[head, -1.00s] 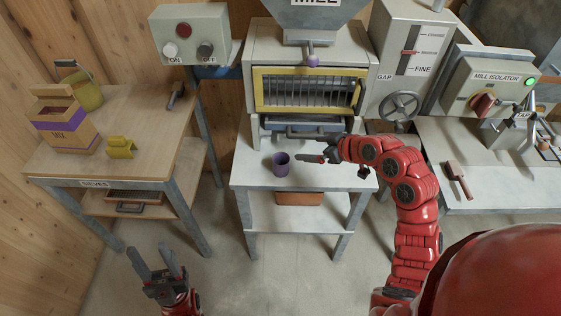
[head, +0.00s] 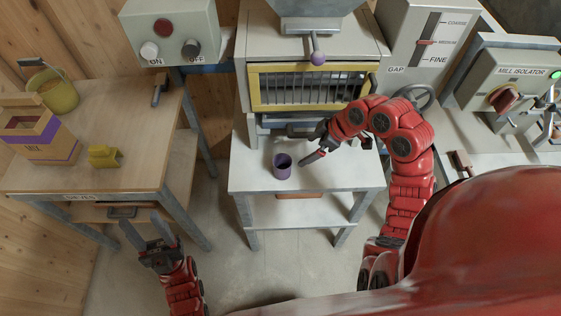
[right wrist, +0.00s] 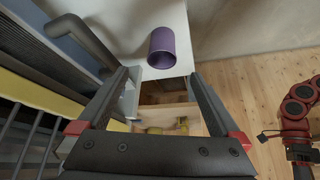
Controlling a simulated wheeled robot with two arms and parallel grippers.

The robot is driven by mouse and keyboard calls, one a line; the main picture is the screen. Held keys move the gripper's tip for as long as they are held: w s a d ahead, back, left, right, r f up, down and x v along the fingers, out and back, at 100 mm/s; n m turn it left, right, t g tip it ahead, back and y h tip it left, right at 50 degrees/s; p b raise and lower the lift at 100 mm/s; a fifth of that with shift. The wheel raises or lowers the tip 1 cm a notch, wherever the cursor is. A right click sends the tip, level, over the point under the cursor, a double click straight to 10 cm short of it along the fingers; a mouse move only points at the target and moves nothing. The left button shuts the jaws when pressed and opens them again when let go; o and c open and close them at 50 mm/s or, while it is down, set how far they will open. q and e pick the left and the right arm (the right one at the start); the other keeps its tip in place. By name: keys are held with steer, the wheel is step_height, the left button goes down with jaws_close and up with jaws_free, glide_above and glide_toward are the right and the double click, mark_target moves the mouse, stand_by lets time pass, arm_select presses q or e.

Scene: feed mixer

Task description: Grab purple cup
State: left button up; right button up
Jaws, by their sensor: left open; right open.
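The purple cup (head: 282,166) stands upright on the light table (head: 335,178) below the mill. My right gripper (head: 316,152) is just to the right of the cup, its fingers pointing left. In the right wrist view the cup (right wrist: 162,47) lies ahead of the two spread fingers of my right gripper (right wrist: 159,80), near the middle, not between them. The right gripper is open and empty. My left gripper (head: 148,232) is open and empty, low at the left, in front of the wooden sieve bench and away from the cup.
The mill's yellow-framed grille (head: 310,90) and a grey handle rise behind the cup. The wooden bench (head: 110,170) at left carries a mix box (head: 40,135), a yellow bucket (head: 50,90) and a yellow scoop (head: 104,156). The table front is clear.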

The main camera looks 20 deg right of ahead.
mark_target(286, 162)
steer(key=x, duration=0.8)
steer(key=shift+w+a+f, duration=0.1)
steer(key=shift+a+f, duration=0.1)
steer(key=shift+f, duration=0.05)
steer(key=shift+a+f, duration=0.25)
steer(key=shift+f, duration=0.15)
steer(key=p+x, duration=0.1)
steer(key=x, duration=0.1)
steer(key=p+x, duration=0.1)
steer(key=x, duration=0.1)
steer(key=shift+w+a+r, duration=0.1)
steer(key=shift+w+a, duration=0.15)
steer(key=shift+a, duration=0.1)
steer(key=shift+w+f, duration=0.1)
steer(key=shift+f, duration=0.2)
steer(key=shift+c, duration=0.3)
steer(key=c, duration=1.2)
